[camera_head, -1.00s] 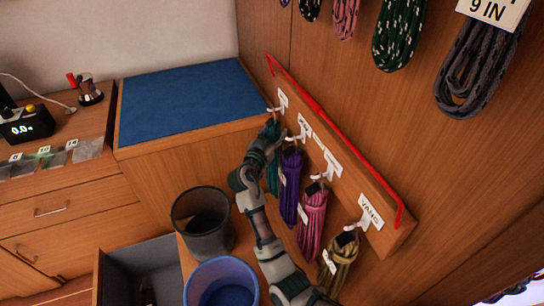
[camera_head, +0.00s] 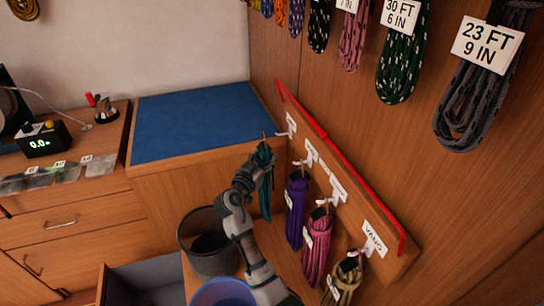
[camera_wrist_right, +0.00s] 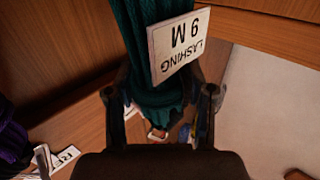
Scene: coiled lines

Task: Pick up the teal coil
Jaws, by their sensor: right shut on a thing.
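The teal coil (camera_head: 266,196) hangs upright from my right gripper (camera_head: 258,164) in the head view, in front of the wooden cabinet side and left of the peg rail. It looks clear of the rail's far peg (camera_head: 286,131). In the right wrist view the teal coil (camera_wrist_right: 152,92) runs between the two fingers of my right gripper (camera_wrist_right: 163,97), which are shut on it. Its white tag (camera_wrist_right: 178,46) reads "LASHING 9 M" upside down. My left gripper is not in view.
A purple coil (camera_head: 297,212), a pink coil (camera_head: 317,248) and an olive coil (camera_head: 343,281) hang from the red-edged rail (camera_head: 345,187). A dark bin (camera_head: 195,255) and a blue bin (camera_head: 218,292) stand below. A blue-topped counter (camera_head: 195,108) lies behind.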

